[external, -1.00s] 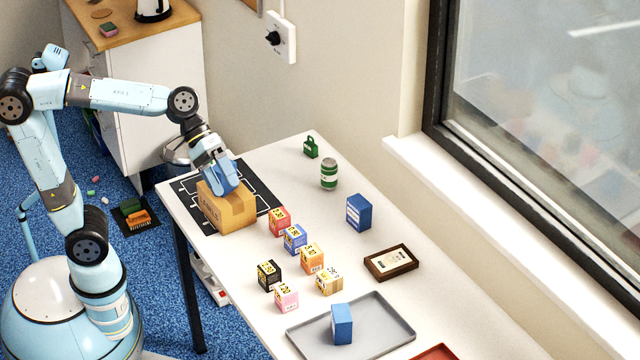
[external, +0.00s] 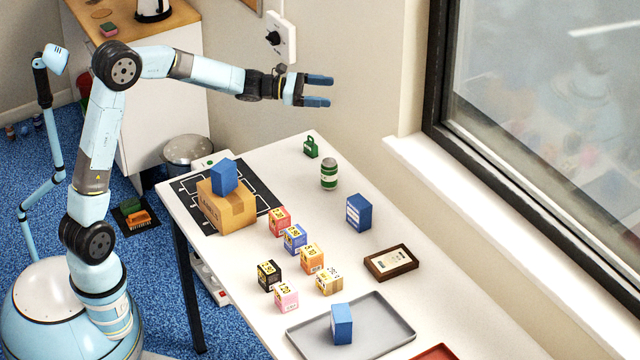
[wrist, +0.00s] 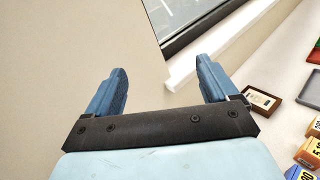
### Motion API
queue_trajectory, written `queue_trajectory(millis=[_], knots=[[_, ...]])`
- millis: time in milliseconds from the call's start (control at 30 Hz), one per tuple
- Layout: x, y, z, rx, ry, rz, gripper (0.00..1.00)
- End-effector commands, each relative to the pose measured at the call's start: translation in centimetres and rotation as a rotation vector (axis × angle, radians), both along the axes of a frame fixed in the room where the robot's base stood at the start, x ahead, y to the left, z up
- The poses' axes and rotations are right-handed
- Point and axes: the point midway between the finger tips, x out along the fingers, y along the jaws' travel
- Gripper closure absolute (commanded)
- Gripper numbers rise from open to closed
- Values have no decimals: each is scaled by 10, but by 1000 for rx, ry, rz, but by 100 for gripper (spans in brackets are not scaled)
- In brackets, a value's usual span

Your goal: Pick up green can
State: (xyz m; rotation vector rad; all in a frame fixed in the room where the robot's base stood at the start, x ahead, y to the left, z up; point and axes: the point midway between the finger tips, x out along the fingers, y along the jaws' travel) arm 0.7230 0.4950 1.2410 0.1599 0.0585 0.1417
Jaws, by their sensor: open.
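The green can (external: 329,174), with a white band and a silver top, stands upright on the white table near its far edge. My gripper (external: 319,91) is open and empty, raised in the air above the far end of the table. Its blue fingers point to the right in the external view, well above the can and apart from it. In the wrist view my gripper (wrist: 163,88) also shows its two fingers spread with nothing between them. The can does not show in the wrist view.
A blue box (external: 224,176) rests on a cardboard carton (external: 228,206). Near the can are a green tagged item (external: 311,147) and another blue box (external: 358,212). Several small cubes, a framed picture (external: 391,262) and a grey tray (external: 372,338) lie nearer. A window is at right.

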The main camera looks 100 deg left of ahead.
Motion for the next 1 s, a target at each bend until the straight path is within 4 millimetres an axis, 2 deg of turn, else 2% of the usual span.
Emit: queue_trajectory(millis=[33, 200, 267, 567, 800, 1000], knots=[[-7, 21, -5, -40, -18, 40, 13], [-27, 76, -23, -166, -86, 154, 13], [-25, 71, -46, -163, -79, 143, 13], [-25, 70, -145, -160, -78, 142, 13], [-25, 70, -243, -160, -78, 142, 13], [-25, 69, -304, -157, -79, 142, 13]])
